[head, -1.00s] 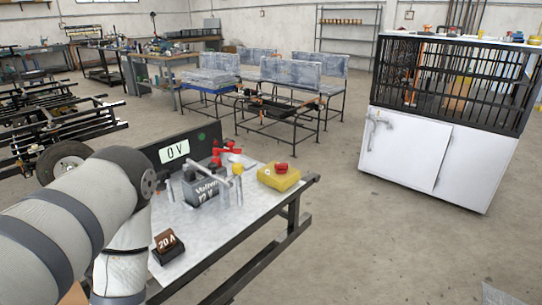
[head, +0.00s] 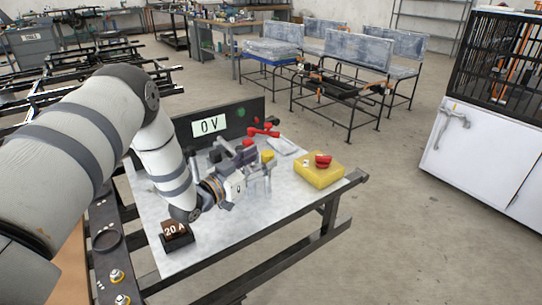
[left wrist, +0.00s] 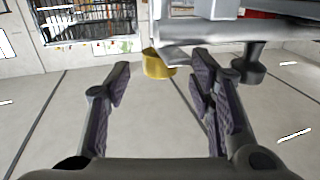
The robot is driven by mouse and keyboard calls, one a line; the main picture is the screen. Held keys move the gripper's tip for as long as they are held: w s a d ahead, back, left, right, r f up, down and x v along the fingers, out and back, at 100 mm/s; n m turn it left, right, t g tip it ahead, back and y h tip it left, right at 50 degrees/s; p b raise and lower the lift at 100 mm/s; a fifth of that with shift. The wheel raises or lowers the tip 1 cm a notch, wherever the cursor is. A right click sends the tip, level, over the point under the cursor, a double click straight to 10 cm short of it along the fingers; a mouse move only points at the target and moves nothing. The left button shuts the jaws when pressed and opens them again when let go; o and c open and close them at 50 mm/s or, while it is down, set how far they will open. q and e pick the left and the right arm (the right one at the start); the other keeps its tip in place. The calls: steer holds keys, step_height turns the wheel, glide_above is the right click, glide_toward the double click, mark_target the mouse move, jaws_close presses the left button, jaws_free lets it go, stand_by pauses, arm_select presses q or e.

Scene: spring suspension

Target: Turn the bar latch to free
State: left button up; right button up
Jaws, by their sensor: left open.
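My left gripper (head: 246,158) reaches over the bench from the left, beside the metal posts and bar at the battery. In the left wrist view, its two dark-padded fingers (left wrist: 160,72) are spread apart with nothing held between them. A grey metal bar (left wrist: 215,34), which looks like the bar latch, crosses the upper right of that view, beyond the fingertips. A yellow cap (left wrist: 155,64) shows beyond the gap between the fingers. In the head view the bar and battery are largely hidden by my gripper; only upright metal posts (head: 268,182) show clearly. My right gripper is out of view.
A display reading 0 V (head: 209,126) stands at the bench's back, with a red lever (head: 264,130) beside it. A yellow box with a red button (head: 319,172) sits at right, a 20 A block (head: 176,235) at front left. The bench top's front (head: 235,235) is clear.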

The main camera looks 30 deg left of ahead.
mark_target(264, 158)
arm_select(q)
steer(key=w, duration=0.2)
steer(key=shift+w+d+f, duration=0.15)
steer(key=shift+w, duration=0.65)
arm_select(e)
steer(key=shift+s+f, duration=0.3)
arm_select(q)
jaws_close()
steer(key=shift+d, duration=0.1)
